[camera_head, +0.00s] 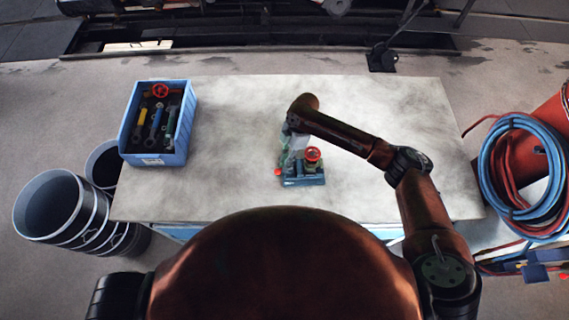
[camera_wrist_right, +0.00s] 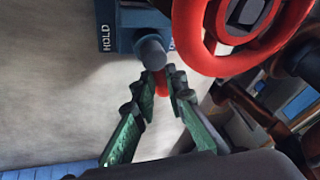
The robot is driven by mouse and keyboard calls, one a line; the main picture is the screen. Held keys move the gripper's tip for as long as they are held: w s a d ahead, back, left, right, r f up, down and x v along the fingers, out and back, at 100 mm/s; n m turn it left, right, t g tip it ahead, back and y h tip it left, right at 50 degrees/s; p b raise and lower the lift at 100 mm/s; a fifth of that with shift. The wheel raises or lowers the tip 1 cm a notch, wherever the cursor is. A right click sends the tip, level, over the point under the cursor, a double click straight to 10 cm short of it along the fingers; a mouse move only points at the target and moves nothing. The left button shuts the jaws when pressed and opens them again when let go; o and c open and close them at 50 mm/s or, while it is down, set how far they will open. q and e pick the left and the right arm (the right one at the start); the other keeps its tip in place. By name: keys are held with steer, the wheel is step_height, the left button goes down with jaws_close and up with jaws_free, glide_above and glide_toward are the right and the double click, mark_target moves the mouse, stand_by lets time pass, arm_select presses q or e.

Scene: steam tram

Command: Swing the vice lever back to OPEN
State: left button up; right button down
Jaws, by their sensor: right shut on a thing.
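The teal vice (camera_head: 303,180) stands near the middle of the worktable, with a red ring-shaped handwheel (camera_head: 313,154) on top. A small red lever tip (camera_head: 278,172) shows at the vice's left side. In the right wrist view, the red lever (camera_wrist_right: 161,84) comes out below a grey round pivot (camera_wrist_right: 152,52), beside a plate marked HOLD (camera_wrist_right: 105,38). A second plate is mostly hidden behind the pivot. My right gripper (camera_wrist_right: 166,82) is shut on the lever; the red handwheel (camera_wrist_right: 200,40) is close on the right. My left gripper is out of view.
A blue crate (camera_head: 184,130) of tools stands at the table's left. The pale tabletop (camera_head: 240,120) around the vice is clear. Dark buckets (camera_head: 50,205) stand on the floor at left, and a blue hose coil (camera_head: 490,170) is at right.

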steer(key=shift+s+d+n+g+h+b, duration=0.15)
steer(key=shift+n+h+b, duration=0.15)
steer(key=shift+n, duration=0.45)
steer(key=shift+s+a+n+g+h+b, duration=0.1)
steer(key=shift+n+h+b, duration=0.25)
steer(key=shift+n, duration=0.45)
steer(key=shift+s+d+n+g+h+b, duration=0.15)
steer(key=shift+n+h+b, duration=0.15)
steer(key=shift+n, duration=0.45)
steer(key=c, duration=2)
jaws_free()
steer(key=shift+o, duration=0.2)
steer(key=v, duration=1.2)
